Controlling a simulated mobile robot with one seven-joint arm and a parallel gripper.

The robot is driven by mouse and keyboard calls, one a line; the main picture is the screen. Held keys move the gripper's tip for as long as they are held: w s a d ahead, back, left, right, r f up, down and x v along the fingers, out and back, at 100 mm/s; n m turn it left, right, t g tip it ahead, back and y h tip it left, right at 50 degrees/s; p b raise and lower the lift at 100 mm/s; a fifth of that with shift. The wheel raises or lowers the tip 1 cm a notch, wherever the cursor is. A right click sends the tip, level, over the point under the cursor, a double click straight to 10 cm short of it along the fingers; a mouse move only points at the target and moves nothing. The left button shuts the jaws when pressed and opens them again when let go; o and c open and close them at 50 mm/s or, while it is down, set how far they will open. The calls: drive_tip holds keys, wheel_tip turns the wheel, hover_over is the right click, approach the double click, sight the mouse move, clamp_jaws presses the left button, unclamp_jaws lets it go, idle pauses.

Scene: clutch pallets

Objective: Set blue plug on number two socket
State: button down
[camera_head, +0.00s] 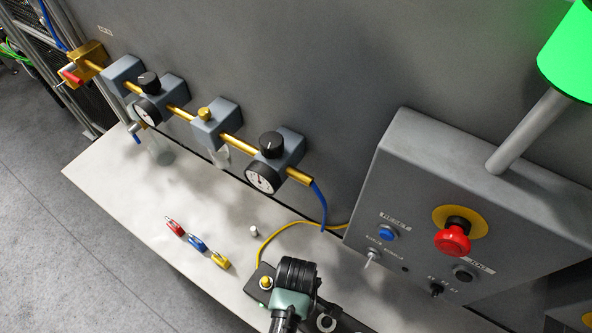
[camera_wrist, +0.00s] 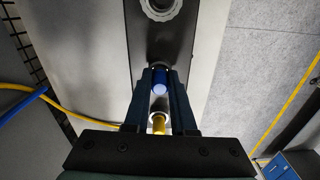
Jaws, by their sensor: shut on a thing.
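The blue plug (camera_wrist: 159,84) is between the two fingertips of my gripper (camera_wrist: 160,73), which is shut on it. In the wrist view the plug is over the dark socket block (camera_wrist: 147,42), in line between a yellow plug (camera_wrist: 158,122) and an empty ringed socket (camera_wrist: 161,8). I cannot tell whether the blue plug is seated or just above the block. In the head view my arm's end covers the middle of the block, hiding the blue plug and fingertips. The yellow plug (camera_head: 266,283) shows left of it, the empty socket (camera_head: 326,323) right.
Red (camera_head: 174,227), blue (camera_head: 197,243) and yellow (camera_head: 219,260) small items lie on the pale bench (camera_head: 130,190). A small white cylinder (camera_head: 254,230) stands nearby. A yellow cable (camera_head: 284,227) runs behind the block. A control box (camera_head: 440,220) stands at right, gauges along the wall.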

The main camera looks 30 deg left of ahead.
drive_tip(key=shift+f, duration=0.25)
drive_tip(key=c, duration=1)
unclamp_jaws()
wheel_tip(320, 180, up, 6)
drive_tip(key=p, duration=0.5)
drive_tip(key=shift+p, duration=0.35)
drive_tip(key=shift+r, duration=2.55)
